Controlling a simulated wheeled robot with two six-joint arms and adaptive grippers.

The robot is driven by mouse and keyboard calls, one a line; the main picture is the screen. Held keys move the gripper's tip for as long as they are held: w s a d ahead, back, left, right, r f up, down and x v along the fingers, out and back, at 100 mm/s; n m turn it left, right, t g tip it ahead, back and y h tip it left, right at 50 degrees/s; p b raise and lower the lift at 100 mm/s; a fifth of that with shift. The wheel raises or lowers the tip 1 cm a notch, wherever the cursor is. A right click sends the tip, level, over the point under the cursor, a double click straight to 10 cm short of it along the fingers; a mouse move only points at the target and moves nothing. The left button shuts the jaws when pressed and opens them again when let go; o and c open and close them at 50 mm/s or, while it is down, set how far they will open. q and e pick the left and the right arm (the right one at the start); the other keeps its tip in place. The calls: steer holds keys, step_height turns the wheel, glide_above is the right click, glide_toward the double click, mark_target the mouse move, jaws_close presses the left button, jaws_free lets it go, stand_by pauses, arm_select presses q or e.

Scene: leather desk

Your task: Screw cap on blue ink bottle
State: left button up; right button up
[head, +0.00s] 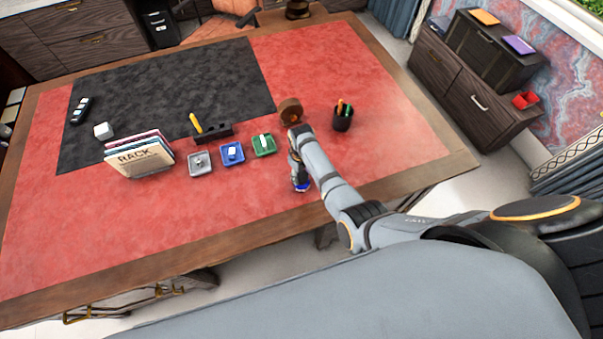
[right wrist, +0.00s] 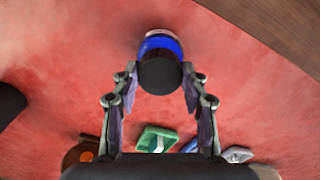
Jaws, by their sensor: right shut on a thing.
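In the right wrist view the bottle (right wrist: 158,41) shows as a blue rim behind a dark round cap (right wrist: 160,75). My right gripper (right wrist: 161,80) is shut on the cap, one finger on each side. The cap overlaps the bottle in this view; I cannot tell whether it touches the bottle's neck. The gripper is also in the head view (head: 298,172), just over the bottle. My left gripper is out of view.
Grey (head: 201,171), blue (head: 233,160) and green (head: 264,152) trays lie left of the arm. A pen cup (head: 342,123), a brown roll (head: 290,111), a dark pen stand (head: 212,135) and a folder rack (head: 138,160) stand on the desk. The front left is clear.

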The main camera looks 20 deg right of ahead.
mark_target(302, 176)
steer(key=o, duration=0.9)
steer(key=shift+c, duration=0.2)
steer(key=shift+r, duration=0.1)
step_height(302, 176, up, 12)
